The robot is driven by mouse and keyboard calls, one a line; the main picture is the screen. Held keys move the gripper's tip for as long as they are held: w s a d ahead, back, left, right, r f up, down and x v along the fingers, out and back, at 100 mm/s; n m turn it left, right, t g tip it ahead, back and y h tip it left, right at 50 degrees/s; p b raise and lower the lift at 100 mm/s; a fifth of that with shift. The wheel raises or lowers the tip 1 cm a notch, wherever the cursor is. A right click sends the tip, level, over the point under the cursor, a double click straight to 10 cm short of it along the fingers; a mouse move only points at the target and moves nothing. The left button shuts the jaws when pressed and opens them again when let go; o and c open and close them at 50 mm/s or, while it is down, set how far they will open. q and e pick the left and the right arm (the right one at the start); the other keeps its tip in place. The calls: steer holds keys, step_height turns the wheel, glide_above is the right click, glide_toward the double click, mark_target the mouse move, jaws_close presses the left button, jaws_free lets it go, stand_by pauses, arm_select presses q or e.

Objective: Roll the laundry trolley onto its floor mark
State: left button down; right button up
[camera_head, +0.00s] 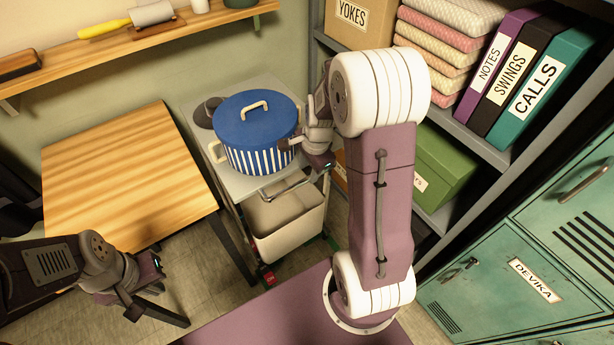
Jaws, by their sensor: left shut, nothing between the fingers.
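The laundry trolley has a pale grey top (237,185), a push bar (286,187) and a whitish bin (287,222) below. A red caster part (267,279) shows at its front foot. It stands between the wooden table and the shelves. A green strip (331,240) shows on the floor by its right foot; I cannot tell whether it is the floor mark. My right gripper (306,152) is at the trolley's right side, close to the pot and above the push bar; its fingers are partly hidden. My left gripper (146,290) is shut and empty beside the wooden table, apart from the trolley.
A blue-lidded striped pot (257,125) and a dark rounded item (206,112) sit on the trolley. A wooden table (120,180) stands left. Shelves (466,130) and green lockers (500,276) bound the right. A little tiled floor (208,275) is bare in front.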

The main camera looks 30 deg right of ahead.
mark_target(308, 178)
step_height(308, 178, down, 3)
steer(key=shift+f, duration=0.15)
steer(key=shift+w+f, duration=0.1)
steer(key=shift+w, duration=0.1)
jaws_close()
stand_by(1.2)
